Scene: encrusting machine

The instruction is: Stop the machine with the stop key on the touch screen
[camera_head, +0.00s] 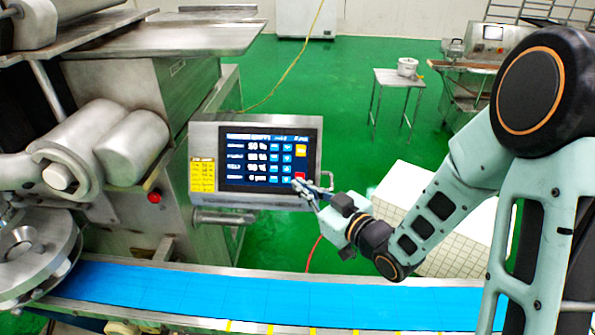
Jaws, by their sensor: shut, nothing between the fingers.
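The touch screen (266,160) is set in a grey metal panel on the encrusting machine, left of centre. It shows rows of white figures with blue keys beside them. An orange key (301,150) is at its upper right. A red key (300,176) shows at its lower right, partly hidden by my gripper. My gripper (299,184) is shut and empty, with its fingertips at the lower right corner of the screen, just below the red key. I cannot tell whether the tips touch the screen. The lettering on the keys is too small to read.
A blue conveyor belt (200,297) runs across the front below the panel. A red button (154,197) is on the machine body at the left, near metal cylinders. A small table (398,78) with a pot stands behind on open green floor.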

